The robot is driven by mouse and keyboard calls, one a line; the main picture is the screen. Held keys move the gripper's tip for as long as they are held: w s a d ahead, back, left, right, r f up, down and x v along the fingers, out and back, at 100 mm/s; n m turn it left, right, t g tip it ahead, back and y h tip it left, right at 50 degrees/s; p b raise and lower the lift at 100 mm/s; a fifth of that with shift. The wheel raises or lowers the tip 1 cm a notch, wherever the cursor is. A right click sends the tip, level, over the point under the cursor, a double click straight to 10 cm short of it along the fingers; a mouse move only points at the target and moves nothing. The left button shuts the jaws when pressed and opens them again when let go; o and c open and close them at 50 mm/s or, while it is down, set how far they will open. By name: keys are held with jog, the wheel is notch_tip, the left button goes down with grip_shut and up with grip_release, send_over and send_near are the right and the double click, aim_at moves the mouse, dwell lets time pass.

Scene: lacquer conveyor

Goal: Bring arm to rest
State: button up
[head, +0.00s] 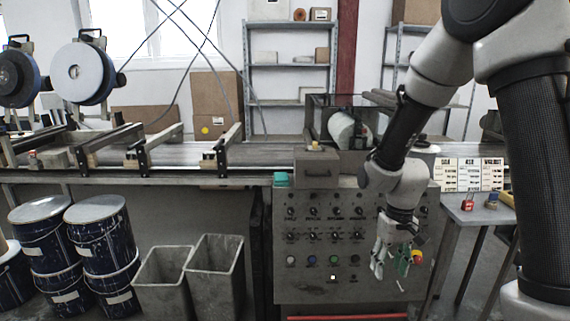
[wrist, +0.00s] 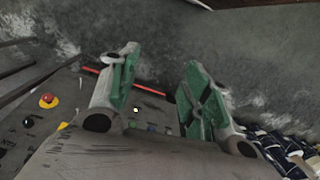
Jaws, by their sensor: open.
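My gripper (head: 390,262) hangs fingers-down in front of the right part of the grey control panel (head: 315,262) in the head view. In the wrist view my gripper (wrist: 158,95) shows two fingers with green pads, spread apart, with nothing between them. My arm comes down from the upper right of the head view. The panel carries rows of dark knobs and several coloured buttons. A red button on a yellow base (head: 416,256) shows just right of the fingers, and it also appears at the left in the wrist view (wrist: 48,100).
A conveyor (head: 180,157) runs behind the panel. Two grey bins (head: 215,275) and several dark blue drums (head: 97,235) stand to the left. A small table (head: 480,212) with a red padlock (head: 468,202) stands right. The floor shows below the fingers in the wrist view.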

jog(key=s+d+r+t, duration=0.2)
jog(key=s+d+r, duration=0.3)
jog(key=s+r, duration=0.3)
jog(key=s+d+r+m+t, duration=0.1)
jog(key=s+d+r+t, duration=0.2)
jog(key=s+r, duration=0.5)
notch_tip(320, 180, up, 8)
jog(key=shift+s+d+f, duration=0.2)
jog(key=shift+s+d, duration=0.05)
jog(key=shift+d, duration=0.65)
